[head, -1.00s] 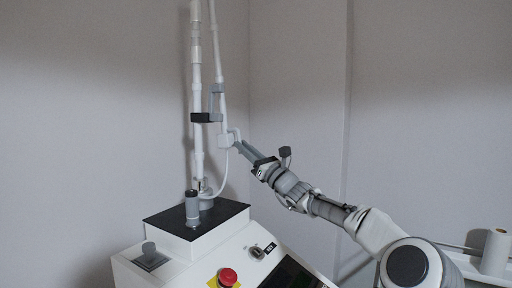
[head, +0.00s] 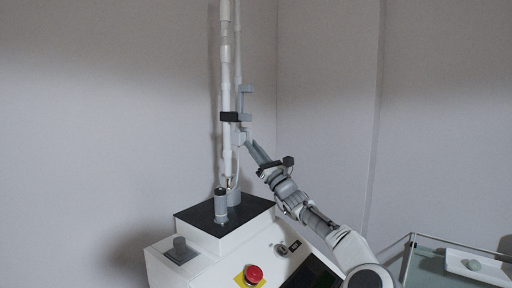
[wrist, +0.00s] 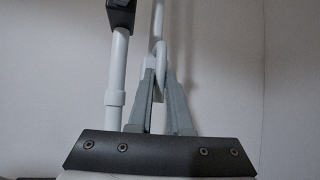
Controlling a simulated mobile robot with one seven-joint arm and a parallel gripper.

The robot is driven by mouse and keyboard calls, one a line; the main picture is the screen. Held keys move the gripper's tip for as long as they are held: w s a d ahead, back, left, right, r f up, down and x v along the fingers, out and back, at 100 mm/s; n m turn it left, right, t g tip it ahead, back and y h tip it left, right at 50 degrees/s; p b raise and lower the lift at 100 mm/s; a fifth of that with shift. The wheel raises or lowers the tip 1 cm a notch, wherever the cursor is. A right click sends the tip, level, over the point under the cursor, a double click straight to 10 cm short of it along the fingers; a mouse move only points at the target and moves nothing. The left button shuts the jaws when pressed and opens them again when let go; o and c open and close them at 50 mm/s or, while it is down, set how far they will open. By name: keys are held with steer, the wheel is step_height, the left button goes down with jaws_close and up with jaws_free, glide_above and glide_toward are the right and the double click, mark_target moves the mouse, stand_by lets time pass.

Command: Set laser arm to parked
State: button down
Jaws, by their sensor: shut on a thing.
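The laser arm has a white upright column (head: 226,90) on the machine's black top plate, and a second thin white tube hangs close to its right side. In the head view a black clip (head: 230,117) with a grey bracket (head: 246,103) sits on the column. My gripper (head: 248,143) is shut on a white loop-shaped handle at the tube's lower end, just right of the column. In the wrist view my gripper (wrist: 162,75) has its fingers around this white handle (wrist: 160,55). The column (wrist: 116,85) stands just left, and the black clip shows at the top left.
The white machine housing (head: 215,262) carries a grey cylinder (head: 220,206), a red emergency button (head: 254,274), a key switch and a dark screen. A glass-topped trolley (head: 425,265) with a white tray stands at the lower right. Walls close off the back.

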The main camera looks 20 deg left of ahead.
steer(key=shift+a, duration=0.25)
steer(key=c, duration=0.8)
jaws_free()
steer(key=shift+a, duration=0.15)
steer(key=shift+c, duration=0.2)
steer(key=shift+d+f, duration=0.15)
steer(key=shift+d, duration=0.05)
steer(key=b+v, duration=0.4)
steer(key=v, duration=1.3)
steer(key=shift+d, duration=0.1)
